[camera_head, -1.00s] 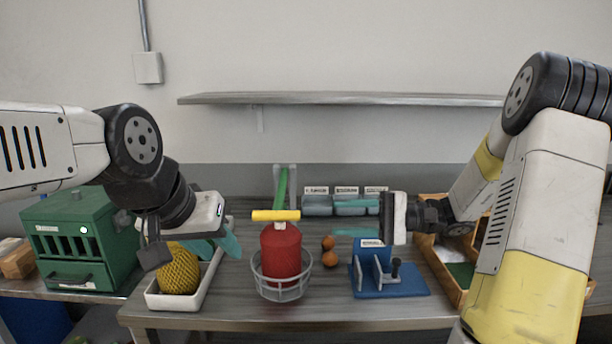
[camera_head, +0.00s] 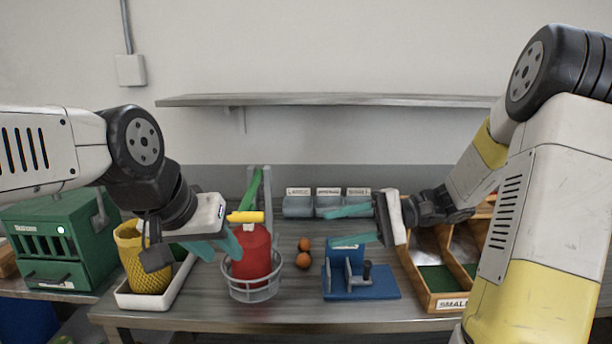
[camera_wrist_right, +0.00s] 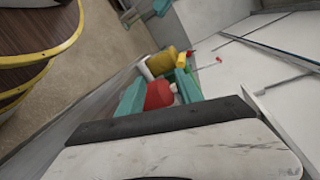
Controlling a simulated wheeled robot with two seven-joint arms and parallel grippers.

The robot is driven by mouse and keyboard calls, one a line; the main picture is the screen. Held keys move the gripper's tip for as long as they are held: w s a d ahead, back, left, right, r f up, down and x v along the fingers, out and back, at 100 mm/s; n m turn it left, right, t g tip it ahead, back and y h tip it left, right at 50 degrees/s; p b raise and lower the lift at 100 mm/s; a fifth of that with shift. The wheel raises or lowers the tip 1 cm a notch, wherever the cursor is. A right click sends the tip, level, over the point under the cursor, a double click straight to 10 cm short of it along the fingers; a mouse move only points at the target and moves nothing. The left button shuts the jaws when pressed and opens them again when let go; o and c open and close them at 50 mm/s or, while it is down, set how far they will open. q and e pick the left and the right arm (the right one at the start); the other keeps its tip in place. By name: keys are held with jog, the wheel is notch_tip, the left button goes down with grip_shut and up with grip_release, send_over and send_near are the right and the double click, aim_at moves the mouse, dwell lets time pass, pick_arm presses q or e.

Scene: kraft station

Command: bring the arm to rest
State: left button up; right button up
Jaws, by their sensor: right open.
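My right gripper (camera_head: 352,224) is open and empty, held above the blue fixture (camera_head: 362,282) with its teal fingers pointing left. In the right wrist view its teal fingers (camera_wrist_right: 160,95) stand apart, with the red container beyond them. My left gripper (camera_head: 218,246) hangs at the left between the yellow mesh basket and the red container. Its teal fingers point right and down, and I cannot tell whether they are apart.
A red container (camera_head: 252,252) with a yellow top sits in a grey wire holder (camera_head: 250,294). A yellow mesh basket (camera_head: 140,262) stands in a white tray (camera_head: 128,300). Two orange balls (camera_head: 303,261), grey bins (camera_head: 328,206), a wooden divided box (camera_head: 420,292) and a green cabinet (camera_head: 62,240) surround them.

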jog(key=s+d+n+t+h, duration=0.3)
jog(key=s+h, duration=0.8)
jog(key=d+r+t+h, duration=0.1)
jog(key=d+t, duration=0.1)
jog(key=s+d+r+t+h, duration=0.1)
jog(key=d+r+t, duration=0.1)
jog(key=shift+s+d+r+t+h, duration=0.1)
jog(key=shift+t+h, duration=0.2)
dwell(0.7)
